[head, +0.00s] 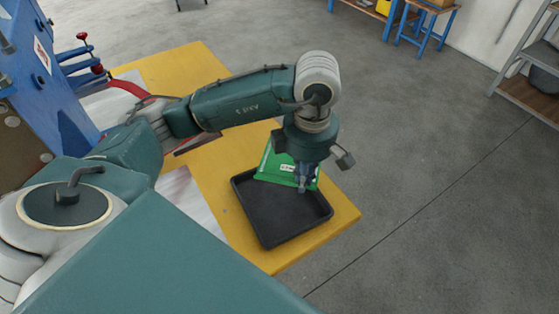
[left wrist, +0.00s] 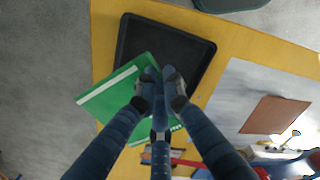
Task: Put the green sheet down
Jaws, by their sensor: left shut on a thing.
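The green sheet (head: 265,169) has a small white label and hangs tilted over the back part of the black tray (head: 280,238). My left gripper (head: 303,184) is above the tray and shut on the sheet's edge. In the left wrist view the green sheet (left wrist: 112,98) spreads to the left of my left gripper (left wrist: 160,78), with a white strip along one edge. The black tray (left wrist: 135,45) lies beyond it, partly hidden by sheet and fingers. I cannot tell whether the sheet touches the tray. My right gripper is not in view.
The tray stands on a yellow table (head: 345,212) near its front right corner. A blue machine (head: 65,75) with red-knobbed levers stands at the left. A brown plate (left wrist: 275,115) lies on a grey surface right of the tray.

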